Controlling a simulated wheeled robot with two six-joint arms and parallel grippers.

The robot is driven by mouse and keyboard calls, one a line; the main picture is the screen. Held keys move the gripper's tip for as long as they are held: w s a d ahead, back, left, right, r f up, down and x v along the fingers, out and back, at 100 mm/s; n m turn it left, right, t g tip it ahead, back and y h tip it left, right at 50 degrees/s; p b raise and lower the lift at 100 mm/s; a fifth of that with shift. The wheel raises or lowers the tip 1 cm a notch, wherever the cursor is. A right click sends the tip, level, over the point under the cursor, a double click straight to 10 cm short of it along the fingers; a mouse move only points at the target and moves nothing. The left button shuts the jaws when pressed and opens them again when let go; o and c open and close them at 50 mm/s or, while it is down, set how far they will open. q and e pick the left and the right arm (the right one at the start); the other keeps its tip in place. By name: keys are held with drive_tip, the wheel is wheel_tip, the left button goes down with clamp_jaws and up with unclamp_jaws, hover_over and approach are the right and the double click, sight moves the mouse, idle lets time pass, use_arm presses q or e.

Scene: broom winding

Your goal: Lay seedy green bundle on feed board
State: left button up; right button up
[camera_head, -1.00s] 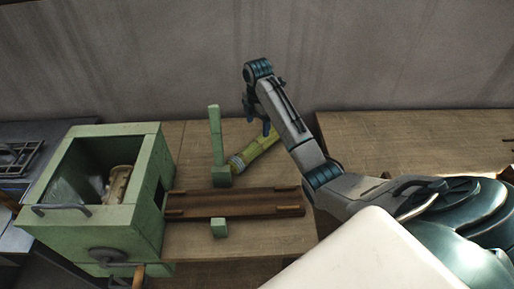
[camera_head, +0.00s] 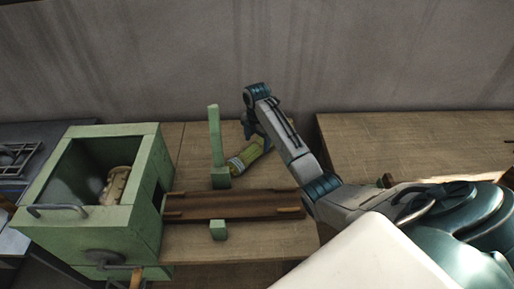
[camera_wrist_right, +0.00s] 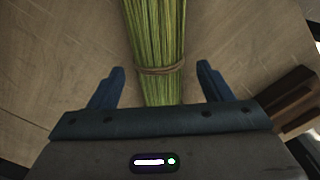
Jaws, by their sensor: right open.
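The green bundle (camera_head: 245,157) lies on the table just behind the feed board, beside the green upright post. In the right wrist view the bundle (camera_wrist_right: 157,35) runs up from between my fingers, with a tie band around it. Seeds on it are too small to tell. My right gripper (camera_head: 252,133) is over the bundle; in the wrist view its two blue fingers (camera_wrist_right: 160,88) are open, one on each side of the stalks, with gaps. The feed board (camera_head: 230,205) is a brown wooden trough, empty, leading to the green box. My left gripper is not in view.
A green open-topped box (camera_head: 103,220) with a handle and crank stands at the left, holding a tan roll (camera_head: 118,183). A green post (camera_head: 215,140) and a small green block (camera_head: 218,230) flank the board. Another wooden table (camera_head: 420,145) is at the right.

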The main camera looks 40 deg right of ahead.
drive_tip(key=shift+f, duration=1.3)
drive_tip(key=c, duration=1.2)
